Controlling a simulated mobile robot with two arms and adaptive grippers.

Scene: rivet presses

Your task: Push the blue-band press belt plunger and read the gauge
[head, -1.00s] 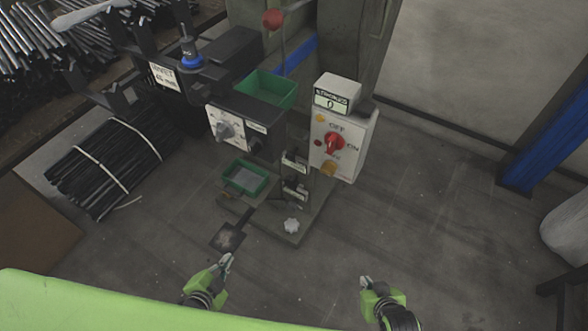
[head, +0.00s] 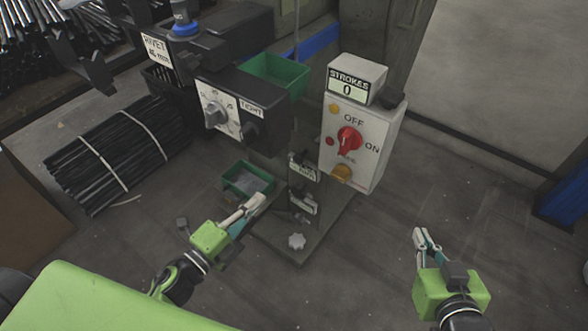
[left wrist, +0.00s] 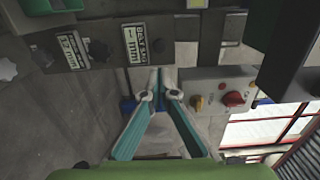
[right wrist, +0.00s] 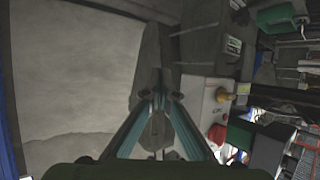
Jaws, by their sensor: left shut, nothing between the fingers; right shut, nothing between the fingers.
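A strokes counter (head: 347,87) reads 0 above a white switch box (head: 365,125) with a red OFF/ON knob (head: 349,140). I cannot tell which part is the belt plunger. My left gripper (head: 256,202) is shut and empty, appearing over the lower green tray's front edge. My right gripper (head: 422,238) is shut and empty, right of the press base.
An upper green tray (head: 276,78) sits behind the head box, a lower one (head: 247,180) below it. Bundled black rods (head: 105,155) lie at left. Floor is clear between press and blue post (head: 565,200).

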